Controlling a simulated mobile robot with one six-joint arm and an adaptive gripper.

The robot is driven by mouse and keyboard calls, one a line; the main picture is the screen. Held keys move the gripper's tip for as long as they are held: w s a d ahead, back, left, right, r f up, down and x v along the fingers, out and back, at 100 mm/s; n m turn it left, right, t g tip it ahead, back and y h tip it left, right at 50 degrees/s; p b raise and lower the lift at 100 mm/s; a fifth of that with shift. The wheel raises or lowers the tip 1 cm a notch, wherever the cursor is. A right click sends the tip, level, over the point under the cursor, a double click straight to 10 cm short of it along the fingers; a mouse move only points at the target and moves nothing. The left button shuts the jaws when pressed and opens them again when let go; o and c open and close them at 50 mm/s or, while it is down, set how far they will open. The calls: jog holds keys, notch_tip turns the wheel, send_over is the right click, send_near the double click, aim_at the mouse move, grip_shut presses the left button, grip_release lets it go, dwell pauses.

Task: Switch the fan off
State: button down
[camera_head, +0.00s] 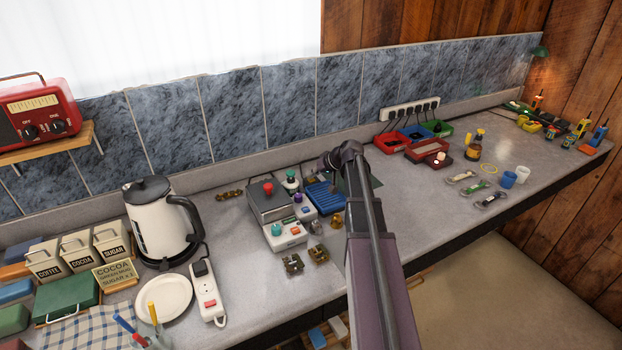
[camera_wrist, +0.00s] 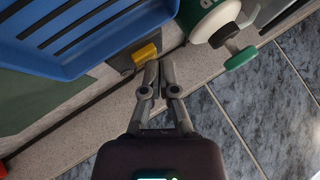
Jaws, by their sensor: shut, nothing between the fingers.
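No plainly recognisable fan shows. A blue slatted unit (camera_head: 325,197) stands among the control boxes on the bench, and I cannot tell whether it is the fan. In the wrist view the slatted unit (camera_wrist: 75,28) fills the upper left. A small yellow piece (camera_wrist: 145,53), perhaps a switch, sits by its edge. My gripper (camera_wrist: 158,66) is shut and empty, its fingertips pointing at the yellow piece and very close to it. I cannot tell whether they touch. In the head view my arm hides the gripper.
A white fitting with a green knob (camera_wrist: 240,57) is right of my fingertips. A grey box with a red button (camera_head: 268,190) and white boxes crowd the slatted unit. A kettle (camera_head: 160,225) and power strip (camera_head: 207,293) stand left; red trays (camera_head: 391,143) lie right. Tiles run behind.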

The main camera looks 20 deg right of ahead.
aim_at(313, 179)
jog(key=shift+r+p, duration=0.4)
jog(key=shift+r, duration=0.15)
notch_tip(313, 179, up, 6)
jog(key=p, duration=0.6)
dwell(0.3)
jog(key=shift+d, duration=0.1)
dwell(0.3)
